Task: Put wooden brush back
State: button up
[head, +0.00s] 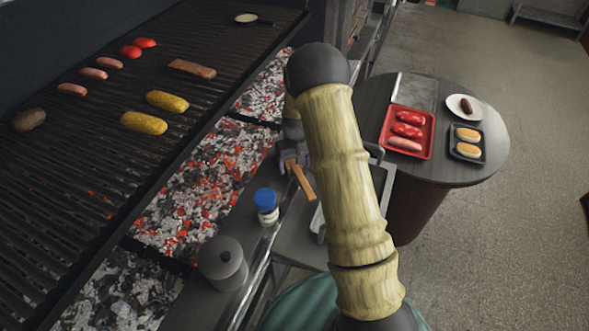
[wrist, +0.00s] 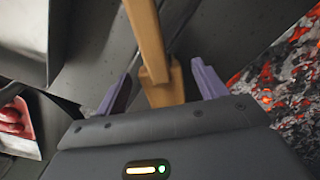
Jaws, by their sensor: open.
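The wooden brush (head: 304,182) shows in the head view as a short brown handle beside the grill's front ledge, its far part hidden by my gripper. In the wrist view the brush (wrist: 150,40) runs from the top edge down between my two purple-grey fingers. My gripper (head: 291,163) is over the brush, partly hidden behind my arm. In the wrist view my gripper (wrist: 161,76) is open, with gaps between the brush and both fingers.
A blue-capped jar (head: 266,207) and a grey lidded canister (head: 222,263) stand on the ledge. Glowing coals (head: 200,190) lie close to the left. A round table (head: 470,174) with a red tray (head: 407,154) of meat is at the right.

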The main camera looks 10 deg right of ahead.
aim_at(296, 168)
notch_tip(296, 168, up, 9)
jog(key=b, duration=0.1)
jog(key=shift+s, duration=0.2)
dwell(0.4)
jog(key=s+r+m+t, duration=0.1)
jog(key=s+r, duration=0.2)
jog(key=s, duration=0.9)
jog(key=s+r+t, duration=0.1)
jog(key=s+r, duration=0.3)
jog(key=s, duration=0.8)
jog(key=shift+a+m, duration=0.4)
